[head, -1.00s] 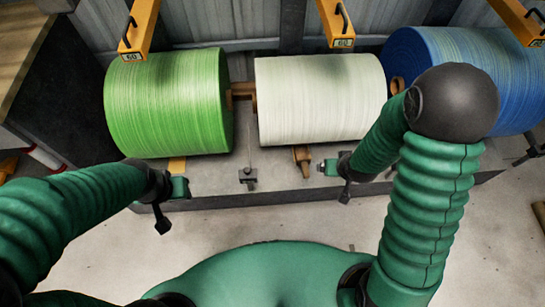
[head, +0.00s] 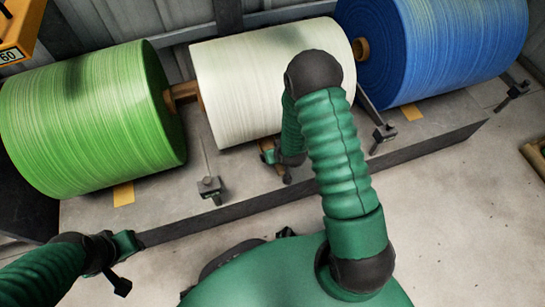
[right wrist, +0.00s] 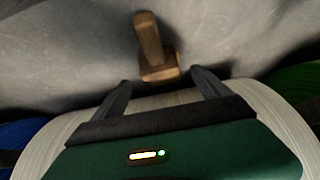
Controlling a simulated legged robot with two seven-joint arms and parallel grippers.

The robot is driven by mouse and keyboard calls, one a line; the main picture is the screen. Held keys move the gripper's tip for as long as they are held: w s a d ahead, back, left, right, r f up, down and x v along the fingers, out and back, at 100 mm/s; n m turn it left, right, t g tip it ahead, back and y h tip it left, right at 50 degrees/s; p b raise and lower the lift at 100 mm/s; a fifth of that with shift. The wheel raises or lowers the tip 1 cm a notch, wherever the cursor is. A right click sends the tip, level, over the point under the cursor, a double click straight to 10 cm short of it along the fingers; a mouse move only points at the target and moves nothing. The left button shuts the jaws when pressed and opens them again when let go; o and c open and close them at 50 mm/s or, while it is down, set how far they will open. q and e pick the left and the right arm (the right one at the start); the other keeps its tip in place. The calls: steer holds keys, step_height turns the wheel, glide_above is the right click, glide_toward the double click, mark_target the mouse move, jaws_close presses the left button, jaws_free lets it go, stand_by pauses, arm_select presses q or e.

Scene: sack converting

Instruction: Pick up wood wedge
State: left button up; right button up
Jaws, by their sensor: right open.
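The brown wood wedge (right wrist: 157,66) lies on grey concrete in the right wrist view, with a narrower wooden part rising behind its blocky end. My right gripper (right wrist: 161,78) is open, its two dark fingers apart, with the wedge's near end just beyond and between the tips. I cannot tell whether they touch. In the head view, a bit of wood (head: 271,143) shows below the white roll (head: 270,80), beside my right gripper (head: 267,154), and the arm partly hides that area. My left gripper (head: 126,244) is low at left, away from the wedge; its jaws are unclear.
A green roll (head: 90,120) and a blue roll (head: 440,45) flank the white roll on a concrete plinth (head: 240,190). Small metal clamps (head: 210,187) stand along its front edge. A yellow hoist piece (head: 18,35) hangs at upper left. Floor at right (head: 450,220) is mostly clear.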

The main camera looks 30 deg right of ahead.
steer(key=b+x, duration=0.4)
steer(key=x, duration=0.1)
steer(key=shift+f, duration=0.15)
steer(key=shift+w+r, duration=0.1)
steer(key=shift+r, duration=0.15)
steer(key=shift+c, duration=0.5)
steer(key=c, duration=1.6)
